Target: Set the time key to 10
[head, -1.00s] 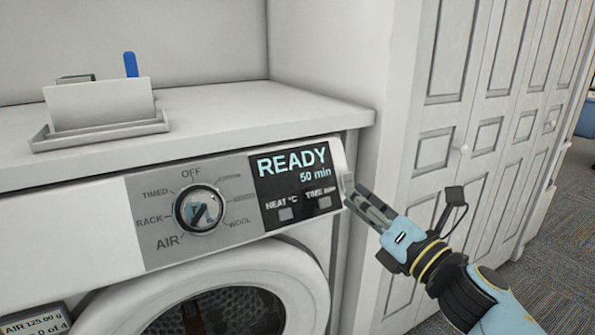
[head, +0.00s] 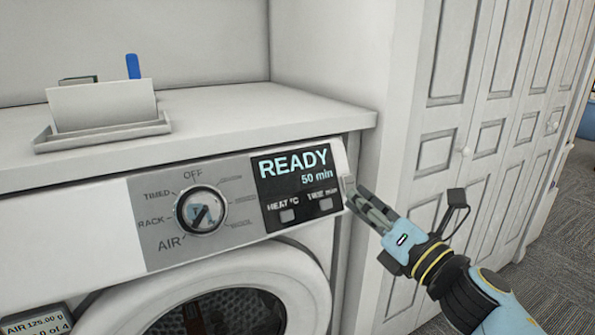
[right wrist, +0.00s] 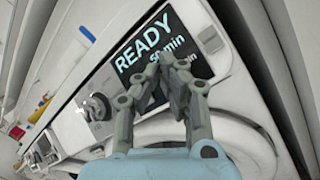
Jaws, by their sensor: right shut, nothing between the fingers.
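The dryer's dark display (head: 297,184) reads READY and 50 min. Under it are two small square keys, the heat key (head: 287,215) on the left and the time key (head: 325,204) on the right. The program knob (head: 201,211) is to the left, its pointer toward AIR. My right gripper (head: 350,186) is shut and empty, just right of the panel's right end, apart from the time key. In the right wrist view the shut fingers (right wrist: 178,92) overlap the lower part of the display and hide the keys. My left gripper is not in view.
A white worktop (head: 230,112) lies above the dryer and holds a tray (head: 100,135) with a card and a blue item. The round door (head: 215,285) is below the panel. White cabinet doors (head: 440,120) stand at the right, behind my arm.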

